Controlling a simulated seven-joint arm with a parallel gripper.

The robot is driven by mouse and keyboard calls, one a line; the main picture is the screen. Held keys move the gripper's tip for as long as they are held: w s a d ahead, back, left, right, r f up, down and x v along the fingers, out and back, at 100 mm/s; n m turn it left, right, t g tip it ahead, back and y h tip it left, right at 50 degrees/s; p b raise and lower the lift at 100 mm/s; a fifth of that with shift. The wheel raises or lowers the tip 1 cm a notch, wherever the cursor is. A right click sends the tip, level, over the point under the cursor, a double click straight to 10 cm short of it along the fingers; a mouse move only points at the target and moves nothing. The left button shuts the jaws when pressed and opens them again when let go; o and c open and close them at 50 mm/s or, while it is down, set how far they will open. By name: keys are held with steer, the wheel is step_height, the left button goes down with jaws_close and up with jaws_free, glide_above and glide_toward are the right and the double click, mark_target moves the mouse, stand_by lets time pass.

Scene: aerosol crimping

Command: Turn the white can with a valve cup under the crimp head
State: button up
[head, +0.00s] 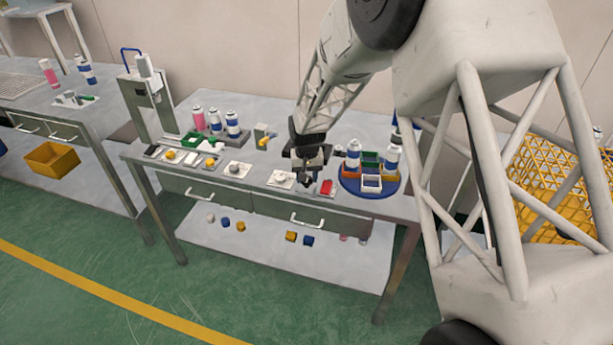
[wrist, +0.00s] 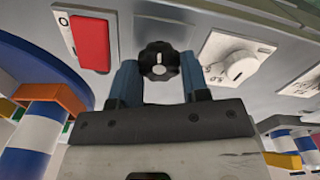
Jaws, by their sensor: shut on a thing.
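My gripper (head: 307,178) is down at the front of the bench, its fingers closed on a black knob (wrist: 159,60) with a white pointer line. The gripper also shows in the wrist view (wrist: 160,78), one finger on each side of the knob. A blue round turntable (head: 352,186) stands just right of my gripper. It carries white-and-blue cans, one at the left (head: 353,158) and one at the right (head: 391,155), among coloured holders. I cannot tell which can has a valve cup. A press stand with a white cylinder (head: 145,66) is at the bench's left; I cannot make out a crimp head over the turntable.
A red switch (wrist: 92,42) and a white dial (wrist: 232,58) flank the knob closely. Several small control plates line the bench's front edge. A rack holds a pink can (head: 198,119) and white-and-blue cans. My arm hides part of the turntable's back.

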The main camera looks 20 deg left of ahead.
steer(key=shift+m, duration=0.9)
steer(key=o, duration=0.9)
steer(key=shift+o, duration=0.2)
steer(key=shift+r, duration=0.1)
steer(key=shift+r, duration=3.85)
